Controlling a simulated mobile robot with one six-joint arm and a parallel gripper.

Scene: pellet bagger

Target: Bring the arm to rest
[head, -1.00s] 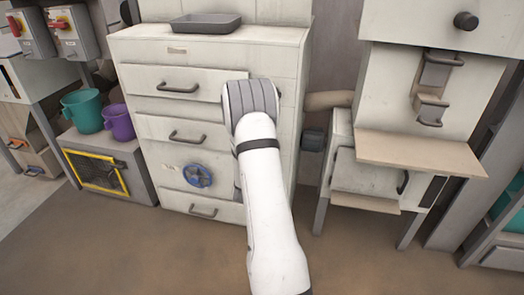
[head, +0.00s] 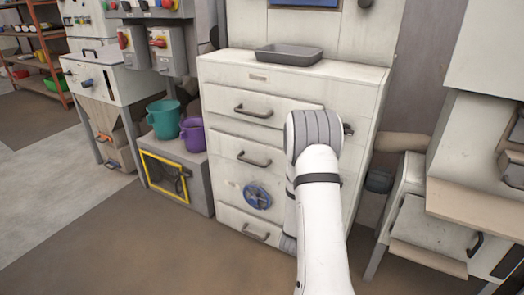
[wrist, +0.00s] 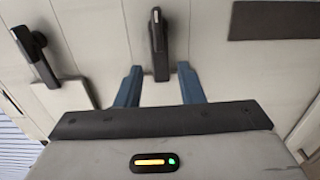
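My gripper (wrist: 159,86) shows in the wrist view with its two blue fingers spread and nothing between them. A dark handle (wrist: 158,35) on a pale panel lies just beyond the fingertips, roughly in line with the gap. I cannot tell how far off it is. In the head view my white arm reaches up in front of the drawer cabinet (head: 222,135), and its grey rounded joint covers part of the drawer fronts. The gripper itself is hidden there.
A grey tray (head: 288,55) sits on the cabinet top. A blue valve wheel (head: 257,196) is on its lower front. Teal (head: 163,118) and purple (head: 192,133) buckets stand to the left on a grey box (head: 199,188). The front floor is open.

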